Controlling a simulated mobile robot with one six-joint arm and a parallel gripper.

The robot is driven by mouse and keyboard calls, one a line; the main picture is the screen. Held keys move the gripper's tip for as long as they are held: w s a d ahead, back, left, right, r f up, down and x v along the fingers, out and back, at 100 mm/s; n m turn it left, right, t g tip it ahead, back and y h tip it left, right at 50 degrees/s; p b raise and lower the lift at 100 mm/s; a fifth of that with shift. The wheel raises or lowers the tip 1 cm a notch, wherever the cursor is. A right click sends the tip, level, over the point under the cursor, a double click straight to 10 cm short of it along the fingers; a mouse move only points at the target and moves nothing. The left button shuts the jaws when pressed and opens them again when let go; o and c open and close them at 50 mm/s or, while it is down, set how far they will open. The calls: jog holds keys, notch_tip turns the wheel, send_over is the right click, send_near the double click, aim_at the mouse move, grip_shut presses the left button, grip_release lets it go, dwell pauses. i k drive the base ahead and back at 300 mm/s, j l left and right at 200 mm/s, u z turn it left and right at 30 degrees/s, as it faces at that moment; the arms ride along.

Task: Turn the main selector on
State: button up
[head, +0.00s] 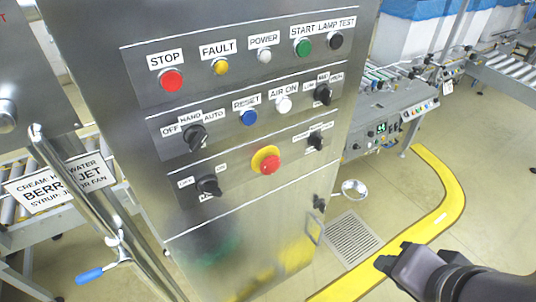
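The steel control panel (235,215) fills the middle of the head view. At its lower left is a black rotary selector (209,186) with small labels around it. One reads roughly OFF, and the one below it seems to begin with MA, so it may be the main selector. Its exact pointer direction is hard to read. My gripper (392,259) is at the lower right, over the floor, well to the right of the panel and apart from it. It touches nothing I can see. Whether its fingers are apart is unclear.
A red emergency stop on a yellow collar (266,160) sits right of that selector. Another black selector (315,141) is further right, and an OFF/HAND/AUTO selector (195,138) is above. A blue-handled lever (90,274) is lower left.

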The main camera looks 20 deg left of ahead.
aim_at(208, 185)
jog(key=u, duration=1.7)
jog(key=k+j, duration=0.25)
jog(key=j, duration=0.15)
jog(key=k+j+z, duration=0.1)
jog(key=k+j, duration=0.4)
jog(key=j, duration=0.25)
jog(key=i+l, duration=0.3)
jog(key=i+u, duration=0.05)
jog(key=i, duration=0.1)
